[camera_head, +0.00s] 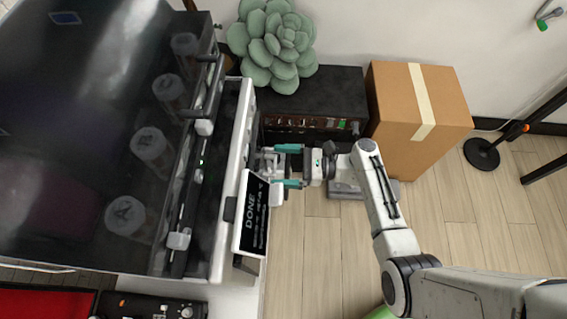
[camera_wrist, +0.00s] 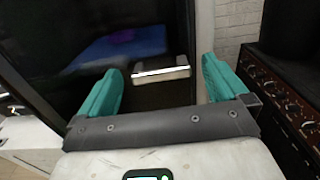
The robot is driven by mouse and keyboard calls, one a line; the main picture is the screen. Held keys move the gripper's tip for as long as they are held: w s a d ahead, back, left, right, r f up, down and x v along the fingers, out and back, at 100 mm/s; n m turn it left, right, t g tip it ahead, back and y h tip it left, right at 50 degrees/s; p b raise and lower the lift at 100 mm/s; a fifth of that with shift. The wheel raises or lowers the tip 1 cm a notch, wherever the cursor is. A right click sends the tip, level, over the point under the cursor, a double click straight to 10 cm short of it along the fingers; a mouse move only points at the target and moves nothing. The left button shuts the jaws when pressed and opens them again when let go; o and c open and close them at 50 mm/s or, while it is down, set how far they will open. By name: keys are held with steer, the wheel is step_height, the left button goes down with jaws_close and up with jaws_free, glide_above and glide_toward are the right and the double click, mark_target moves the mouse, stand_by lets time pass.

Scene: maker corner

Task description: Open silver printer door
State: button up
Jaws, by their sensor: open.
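The printer (camera_head: 240,120) fills the left of the head view, with a dark glossy top and a pale front edge. Its tilted screen (camera_head: 254,215) reads "DONE". In the wrist view its dark glossy door (camera_wrist: 130,50) is straight ahead and looks shut, with a short silver bar handle (camera_wrist: 160,73) on it. My gripper (camera_head: 277,166) is open at the printer's front, with teal fingers. In the wrist view my gripper (camera_wrist: 162,82) has one finger on each side of the handle. I cannot tell whether they touch it.
A black device with knobs (camera_head: 310,95) stands right of the printer, close to my gripper, with a green succulent (camera_head: 275,42) behind it. A cardboard box (camera_head: 400,105) is farther right. Bare wooden floor (camera_head: 325,250) lies in front of the printer.

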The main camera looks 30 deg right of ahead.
steer(key=c, duration=1.5)
steer(key=s+d+m+t+h+p, duration=0.45)
steer(key=s+h, duration=0.25)
steer(key=s, duration=0.4)
steer(key=s+d+m+t+h+p, duration=0.3)
steer(key=s+m+h+p, duration=0.25)
steer(key=s, duration=0.65)
steer(key=s+a+m+g+h+b, duration=0.1)
steer(key=s+a+m+g+h, duration=0.1)
steer(key=s+a+m+h, duration=0.2)
steer(key=s+a+m+g+h, duration=0.2)
steer(key=s+a+m+h, duration=0.3)
steer(key=s+h, duration=0.5)
steer(key=shift+s+d+b+v, duration=0.35)
steer(key=shift+d+v, duration=0.05)
steer(key=shift+v, duration=2.15)
steer(key=shift+r+g, duration=0.15)
steer(key=shift+g, duration=0.1)
